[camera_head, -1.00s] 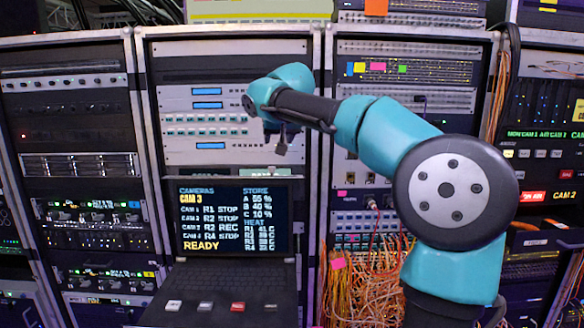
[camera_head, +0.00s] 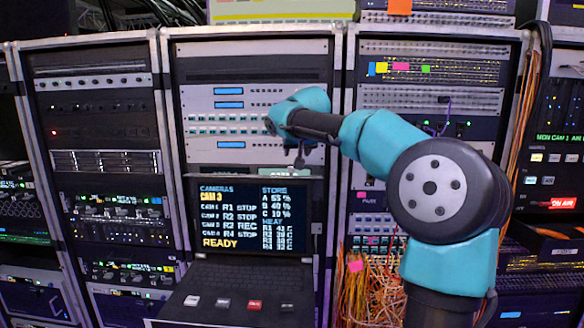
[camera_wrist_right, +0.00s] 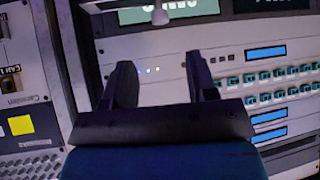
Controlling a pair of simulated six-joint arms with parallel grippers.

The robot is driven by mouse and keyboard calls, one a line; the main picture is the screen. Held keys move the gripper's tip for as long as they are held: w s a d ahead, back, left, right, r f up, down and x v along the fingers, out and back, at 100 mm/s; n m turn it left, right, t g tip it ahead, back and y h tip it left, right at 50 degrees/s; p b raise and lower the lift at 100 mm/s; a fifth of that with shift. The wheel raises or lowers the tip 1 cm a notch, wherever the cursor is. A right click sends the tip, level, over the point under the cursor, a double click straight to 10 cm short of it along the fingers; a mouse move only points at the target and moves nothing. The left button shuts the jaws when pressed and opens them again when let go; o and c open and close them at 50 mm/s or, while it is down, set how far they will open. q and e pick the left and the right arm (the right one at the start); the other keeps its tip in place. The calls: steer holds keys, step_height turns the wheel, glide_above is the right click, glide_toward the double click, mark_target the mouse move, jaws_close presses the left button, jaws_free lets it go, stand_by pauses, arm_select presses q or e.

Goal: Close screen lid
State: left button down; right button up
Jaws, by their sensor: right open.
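The screen lid (camera_head: 258,221) stands raised at the back of a black keyboard drawer (camera_head: 240,283) in the middle rack. It shows camera and store text with "READY" in yellow. My right gripper (camera_head: 299,157) hangs just above the lid's top edge, near its right side, in front of the rack panels. In the right wrist view, my right gripper (camera_wrist_right: 160,85) has its two dark fingers wide apart with nothing between them. Whether it touches the lid cannot be told. My left gripper is in neither view.
Orange cables (camera_head: 370,290) hang to the right of the drawer, under my right arm. Rack units with teal buttons (camera_head: 225,124) stand behind the gripper.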

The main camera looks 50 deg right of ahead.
mark_target(292, 170)
steer(key=x, duration=1)
steer(key=shift+d+f, duration=0.1)
jaws_close()
